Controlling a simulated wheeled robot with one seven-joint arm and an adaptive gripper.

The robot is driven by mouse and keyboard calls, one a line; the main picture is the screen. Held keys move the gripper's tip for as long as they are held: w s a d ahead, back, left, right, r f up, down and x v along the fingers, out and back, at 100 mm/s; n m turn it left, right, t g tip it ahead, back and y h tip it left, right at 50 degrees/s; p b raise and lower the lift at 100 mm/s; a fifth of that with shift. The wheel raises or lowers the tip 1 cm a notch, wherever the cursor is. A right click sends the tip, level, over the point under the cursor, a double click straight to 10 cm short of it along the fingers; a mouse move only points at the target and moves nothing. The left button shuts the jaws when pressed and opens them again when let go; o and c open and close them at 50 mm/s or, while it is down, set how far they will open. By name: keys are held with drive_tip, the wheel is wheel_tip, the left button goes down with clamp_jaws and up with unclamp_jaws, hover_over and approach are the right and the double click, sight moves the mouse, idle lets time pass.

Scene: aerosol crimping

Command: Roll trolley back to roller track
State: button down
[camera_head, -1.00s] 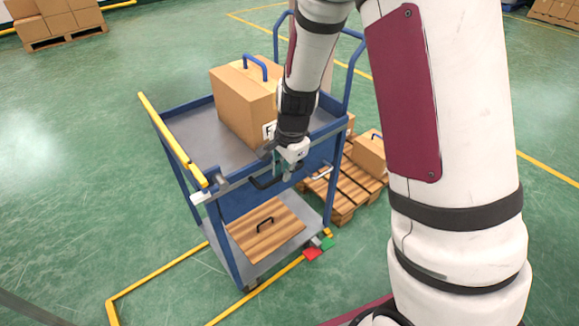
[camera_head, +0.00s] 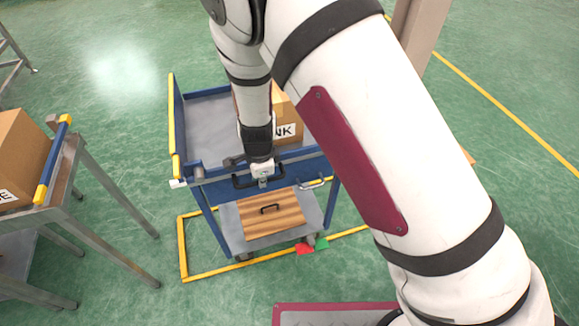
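The trolley (camera_head: 205,180) is a blue-framed cart with a grey top deck, a yellow-edged left side and a lower shelf. It stands upright in the middle of the view. A black handle (camera_head: 240,184) is on its near side. My gripper (camera_head: 262,182) reaches down to this handle and appears shut on it; the fingertips are small and partly hidden. A cardboard box (camera_head: 285,112) sits on the top deck, partly hidden by my arm. A grey metal stand (camera_head: 95,165), possibly the roller track, is at the left, apart from the trolley.
The stand carries a box (camera_head: 20,150) and a blue-yellow end bar (camera_head: 52,160). A wooden lid with a handle (camera_head: 255,216) lies on the trolley's lower shelf. Floor separates stand and trolley.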

drive_tip(key=s+a+p, duration=0.1)
drive_tip(key=s+a, duration=0.2)
drive_tip(key=a, duration=0.7)
drive_tip(key=s+a+p, duration=0.2)
drive_tip(key=s+a, duration=0.2)
drive_tip(key=a, duration=0.7)
drive_tip(key=shift+s+a, duration=0.15)
drive_tip(key=shift+a, duration=0.05)
drive_tip(key=c, duration=1.7)
unclamp_jaws()
drive_tip(key=shift+f, duration=0.1)
drive_tip(key=shift+o, duration=0.2)
wheel_tip(320, 180, up, 12)
drive_tip(key=s, duration=0.2)
drive_tip(key=shift+d, duration=0.4)
drive_tip(key=shift+w, duration=0.1)
